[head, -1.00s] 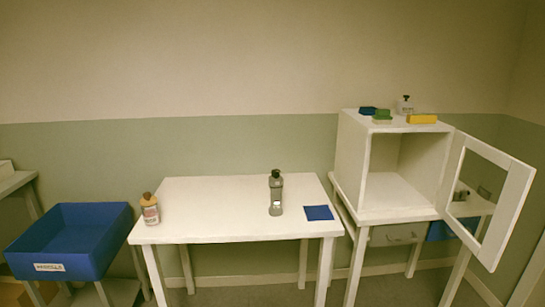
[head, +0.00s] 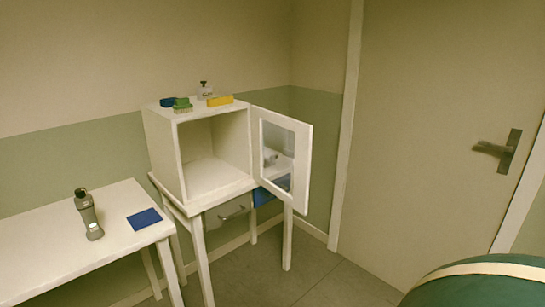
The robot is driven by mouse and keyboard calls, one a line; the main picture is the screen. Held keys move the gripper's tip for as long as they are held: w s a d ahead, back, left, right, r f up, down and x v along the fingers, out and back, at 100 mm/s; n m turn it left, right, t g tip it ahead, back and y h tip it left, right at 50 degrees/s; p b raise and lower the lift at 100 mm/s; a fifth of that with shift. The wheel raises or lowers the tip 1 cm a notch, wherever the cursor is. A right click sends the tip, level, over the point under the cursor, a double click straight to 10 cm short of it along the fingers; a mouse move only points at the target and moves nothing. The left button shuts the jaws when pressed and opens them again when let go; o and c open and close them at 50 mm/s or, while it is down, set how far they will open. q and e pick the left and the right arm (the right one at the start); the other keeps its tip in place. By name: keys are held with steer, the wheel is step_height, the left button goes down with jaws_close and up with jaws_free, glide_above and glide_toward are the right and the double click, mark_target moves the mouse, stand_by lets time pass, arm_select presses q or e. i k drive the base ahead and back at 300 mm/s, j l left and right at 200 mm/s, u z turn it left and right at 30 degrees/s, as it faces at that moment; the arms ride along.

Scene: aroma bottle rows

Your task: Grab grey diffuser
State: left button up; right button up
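The grey diffuser (head: 88,214) is a grey bottle with a dark top. It stands on the white table (head: 60,256) at the left of the head view, with a blue square mat (head: 144,218) lying to its right and apart from it. Neither of my grippers shows in the head view, so nothing is seen touching the diffuser.
A white cabinet (head: 167,158) with its glazed door (head: 303,170) swung open stands on a side table. A yellow block (head: 220,100), a green block (head: 182,103) and a white bottle (head: 204,90) sit on top. A dark green rounded object (head: 480,285) fills the lower right corner. Floor (head: 330,283) shows clear between.

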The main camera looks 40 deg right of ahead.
mark_target(86, 206)
steer(key=i+l+u, duration=0.15)
steer(key=l, duration=0.25)
steer(key=i+l+u, duration=0.15)
steer(key=l, duration=0.3)
steer(key=i+l+u, duration=0.2)
steer(key=l, duration=0.25)
steer(key=l+u, duration=0.15)
steer(key=l, duration=0.3)
steer(key=k+l+z, duration=0.1)
steer(key=l, duration=2.7)
steer(key=i+j+u, duration=0.05)
